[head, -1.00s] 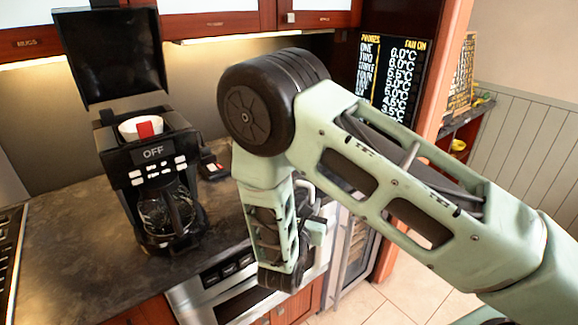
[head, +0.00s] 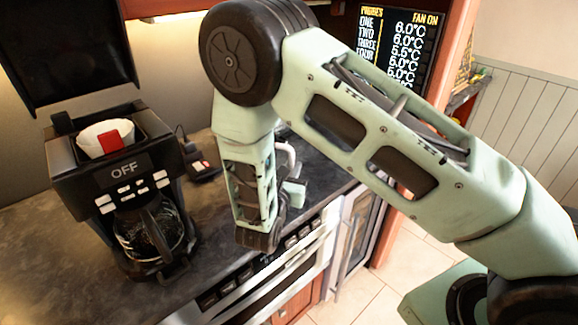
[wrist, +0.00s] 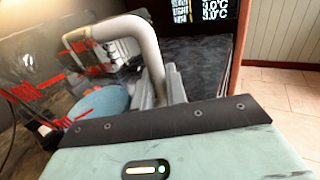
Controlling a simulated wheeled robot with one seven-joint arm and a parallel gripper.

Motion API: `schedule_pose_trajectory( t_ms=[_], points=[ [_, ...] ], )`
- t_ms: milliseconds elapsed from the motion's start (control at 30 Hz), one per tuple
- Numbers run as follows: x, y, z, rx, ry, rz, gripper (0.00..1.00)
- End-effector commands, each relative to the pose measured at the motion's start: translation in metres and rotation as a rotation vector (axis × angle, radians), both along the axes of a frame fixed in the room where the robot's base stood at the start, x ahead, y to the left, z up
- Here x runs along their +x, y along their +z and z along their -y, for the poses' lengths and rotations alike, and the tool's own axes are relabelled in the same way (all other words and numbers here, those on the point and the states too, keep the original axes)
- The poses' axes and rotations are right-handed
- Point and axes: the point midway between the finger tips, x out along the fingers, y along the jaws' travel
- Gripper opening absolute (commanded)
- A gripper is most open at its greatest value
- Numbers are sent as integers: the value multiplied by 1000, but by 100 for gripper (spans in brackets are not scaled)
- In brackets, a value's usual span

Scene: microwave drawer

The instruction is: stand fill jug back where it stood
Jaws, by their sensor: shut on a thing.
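The fill jug (wrist: 45,95) is in the left of the wrist view. It is clear, with red markings, a pale curved handle (wrist: 122,30) and a light blue patch low down. My gripper (wrist: 160,90) is shut on the handle, a finger on each side of it. In the head view my gripper (head: 291,192) is at the counter's front edge, and only a pale bit of the handle (head: 288,155) shows. My arm hides the jug's body there. I cannot tell whether its base touches the counter.
A black coffee maker (head: 125,170) with its lid up, a white filter and a glass carafe stands left on the dark counter (head: 50,240). A small black device (head: 203,170) lies beside it. An oven (head: 290,275) is below the front edge; a temperature board (head: 400,50) hangs behind.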

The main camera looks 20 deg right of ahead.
Motion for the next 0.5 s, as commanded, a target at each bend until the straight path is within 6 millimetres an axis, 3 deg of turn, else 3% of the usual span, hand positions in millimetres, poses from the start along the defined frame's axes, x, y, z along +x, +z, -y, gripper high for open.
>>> schedule_pose_trajectory(
  t_ms=[300, 500],
  points=[
    [0, 0, 0, 0, 0, 1, 0],
    [0, -12, 0, 0, 1, 1, 0]
  ],
)
